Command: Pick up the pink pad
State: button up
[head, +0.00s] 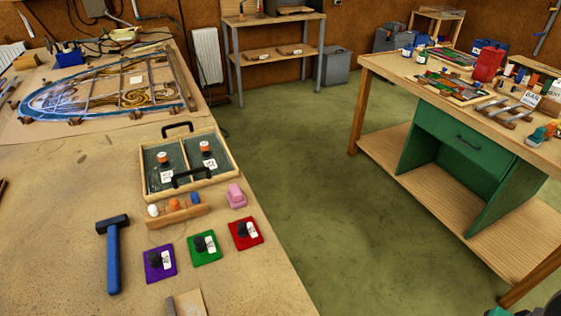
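The pink pad (236,195) is a small rounded block. It lies on the left workbench (60,220), close to the bench's right edge. It is just right of a wooden holder (180,215) with white, orange and blue round-topped pieces, and in front of a wooden tray (150,188). Nothing covers it. My gripper is not seen in the head view.
Purple (160,275), green (203,254) and red (240,241) squares with dark knobs lie in front of the pad. A blue-handled hammer (113,262) lies to the left. A leaded panel (60,102) lies farther back. Green floor (310,190) separates this bench from a cluttered one (385,72).

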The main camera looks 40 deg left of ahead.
aim_at(235, 195)
jog(key=i, duration=1.75)
jog(key=z, duration=3.6)
jog(key=k, duration=1.3)
jog(key=z, duration=1.7)
